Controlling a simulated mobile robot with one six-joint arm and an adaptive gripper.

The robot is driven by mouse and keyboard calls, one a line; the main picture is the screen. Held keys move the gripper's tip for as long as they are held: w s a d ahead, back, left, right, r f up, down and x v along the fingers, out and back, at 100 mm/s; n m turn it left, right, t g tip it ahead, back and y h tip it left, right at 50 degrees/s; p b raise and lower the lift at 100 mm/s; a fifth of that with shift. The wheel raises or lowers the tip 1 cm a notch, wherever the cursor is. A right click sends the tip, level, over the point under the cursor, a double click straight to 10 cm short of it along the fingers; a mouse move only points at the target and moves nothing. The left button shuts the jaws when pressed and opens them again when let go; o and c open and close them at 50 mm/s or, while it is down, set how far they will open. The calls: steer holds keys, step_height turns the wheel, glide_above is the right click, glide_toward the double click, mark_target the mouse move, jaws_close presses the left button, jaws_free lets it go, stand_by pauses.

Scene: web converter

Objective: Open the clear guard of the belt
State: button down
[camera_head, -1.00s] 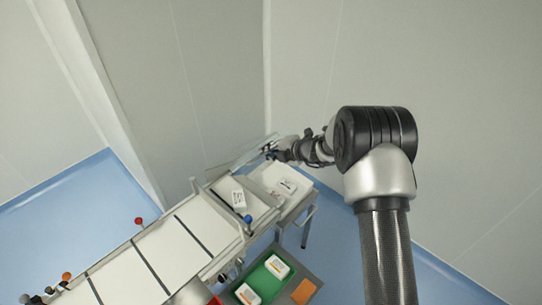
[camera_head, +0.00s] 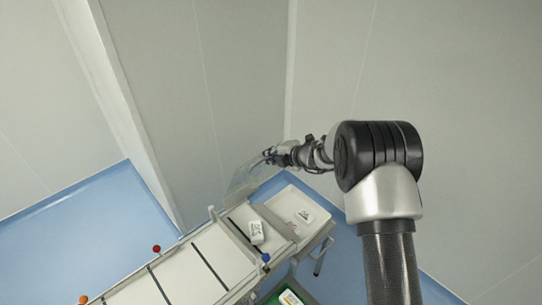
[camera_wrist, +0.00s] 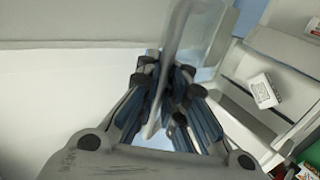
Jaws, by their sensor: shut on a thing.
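The clear guard (camera_head: 246,178) is a see-through panel raised at the far end of the belt (camera_head: 215,250) and tilted upward. My gripper (camera_head: 270,154) is at its upper right edge in the head view. In the wrist view the guard (camera_wrist: 190,35) runs between the fingers, and my gripper (camera_wrist: 165,100) is shut on its edge. The guard's hinge side is not clear in either view.
A white labelled pack (camera_head: 257,232) lies on the belt's end. Another lies in the white tray (camera_head: 283,205) beyond it. A blue knob (camera_head: 265,258) and a red knob (camera_head: 157,249) stand along the sides. Walls stand close behind.

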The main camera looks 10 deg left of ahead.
steer(key=shift+w+r, duration=0.15)
steer(key=shift+r, duration=0.2)
steer(key=c, duration=1.9)
jaws_free()
steer(key=shift+d, duration=0.1)
steer(key=shift+o, duration=1)
steer(key=shift+f, duration=0.15)
steer(key=shift+s, duration=0.2)
steer(key=v, duration=1.2)
steer(key=shift+f, duration=0.1)
